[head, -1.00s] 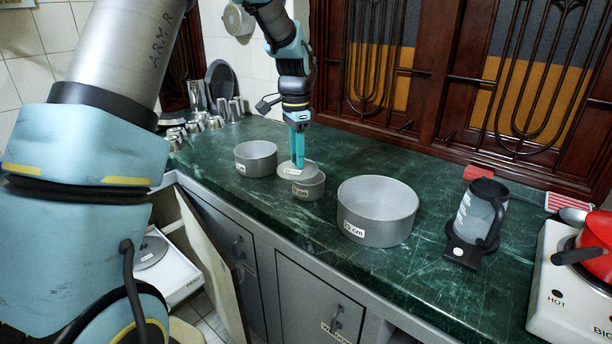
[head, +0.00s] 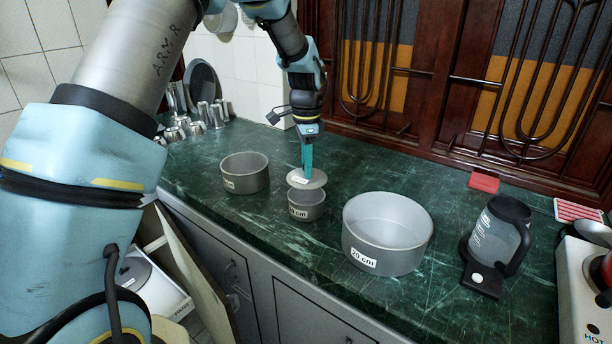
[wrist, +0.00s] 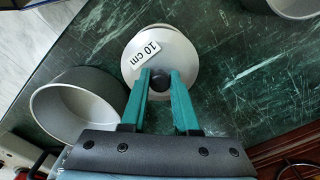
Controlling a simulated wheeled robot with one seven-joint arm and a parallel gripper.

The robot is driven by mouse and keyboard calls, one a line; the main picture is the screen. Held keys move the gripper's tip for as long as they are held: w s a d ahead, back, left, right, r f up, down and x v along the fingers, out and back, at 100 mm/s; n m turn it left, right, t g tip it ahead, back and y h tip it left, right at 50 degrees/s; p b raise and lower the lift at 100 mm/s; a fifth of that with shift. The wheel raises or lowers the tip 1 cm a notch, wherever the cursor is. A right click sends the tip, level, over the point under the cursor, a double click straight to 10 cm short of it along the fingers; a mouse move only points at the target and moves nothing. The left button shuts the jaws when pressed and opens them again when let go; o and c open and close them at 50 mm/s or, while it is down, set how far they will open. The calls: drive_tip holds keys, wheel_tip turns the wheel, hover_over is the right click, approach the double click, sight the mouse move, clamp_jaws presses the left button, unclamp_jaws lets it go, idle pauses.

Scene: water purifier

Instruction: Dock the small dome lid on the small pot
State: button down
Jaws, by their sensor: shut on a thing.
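The small dome lid (head: 312,182) is a grey disc with a white label, reading "10 cm" in the wrist view (wrist: 150,50). My gripper (head: 307,171) is shut on the lid's dark knob (wrist: 160,79), with a teal finger on each side. The small pot (head: 304,212) stands on the counter, open and grey with a white label. In the head view the lid is held level above the pot's far side, and the near rim shows below it. In the wrist view the lid hides most of the pot. The exact height gap is unclear.
A medium pot (head: 245,177) stands left of the small pot, and a large 20 cm pot (head: 385,240) stands to its right. The green counter (head: 365,165) behind the pots is clear.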

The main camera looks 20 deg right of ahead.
sight(307, 181)
wheel_tip(307, 181, down, 4)
drive_tip(key=shift+r+p, duration=0.15)
drive_tip(key=shift+p, duration=0.45)
drive_tip(key=shift+f, duration=0.25)
drive_tip(key=shift+f+b, duration=0.3)
drive_tip(key=shift+f, duration=0.05)
drive_tip(key=c, duration=0.7)
unclamp_jaws()
drive_tip(key=shift+o, duration=0.2)
